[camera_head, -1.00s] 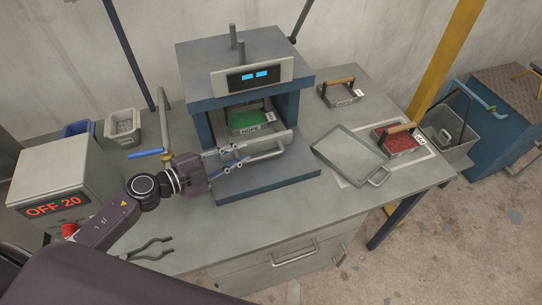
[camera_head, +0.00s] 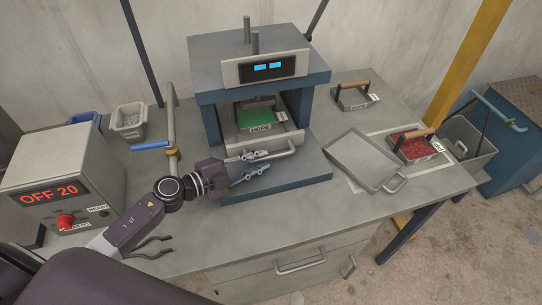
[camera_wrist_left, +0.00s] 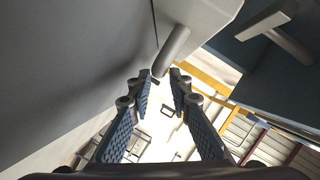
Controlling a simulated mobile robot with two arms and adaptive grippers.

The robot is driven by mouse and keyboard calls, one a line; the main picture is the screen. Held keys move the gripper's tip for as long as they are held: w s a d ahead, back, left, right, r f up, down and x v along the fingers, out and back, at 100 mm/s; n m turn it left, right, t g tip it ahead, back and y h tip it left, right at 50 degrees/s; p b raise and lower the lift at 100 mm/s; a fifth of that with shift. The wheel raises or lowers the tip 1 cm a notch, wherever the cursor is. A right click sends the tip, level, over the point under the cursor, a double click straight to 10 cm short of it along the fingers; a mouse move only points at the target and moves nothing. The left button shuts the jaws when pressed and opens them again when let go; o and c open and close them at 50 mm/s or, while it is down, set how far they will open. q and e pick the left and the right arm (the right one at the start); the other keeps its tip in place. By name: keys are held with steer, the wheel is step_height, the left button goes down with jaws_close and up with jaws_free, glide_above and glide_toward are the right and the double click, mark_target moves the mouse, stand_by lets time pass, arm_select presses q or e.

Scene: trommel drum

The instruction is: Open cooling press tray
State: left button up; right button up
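The cooling press (camera_head: 257,72) stands on the bench with a lit blue display. Its tray (camera_head: 250,154) sits low between the posts, with a grey bar handle (camera_head: 279,154) at the front. A green-filled mould (camera_head: 259,117) labelled HOPE sits inside, under the press head. My left gripper (camera_head: 269,162) is at the front of the tray by the handle, its fingers apart. In the left wrist view the open fingertips (camera_wrist_left: 162,72) are close to the end of a grey bar (camera_wrist_left: 172,50), with nothing between them. Contact cannot be told. My right gripper is not in view.
A control box (camera_head: 62,170) reading OFF 20 stands at the left. A valve pipe with a blue lever (camera_head: 150,146) is behind my left wrist. Tongs (camera_head: 150,247) lie in front. A shallow empty tray (camera_head: 362,160) and a red-filled mould (camera_head: 414,150) are to the right.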

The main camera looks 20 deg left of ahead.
mark_target(265, 159)
arm_select(q)
steer(key=shift+x, duration=2.25)
steer(key=shift+c, duration=0.4)
jaws_close()
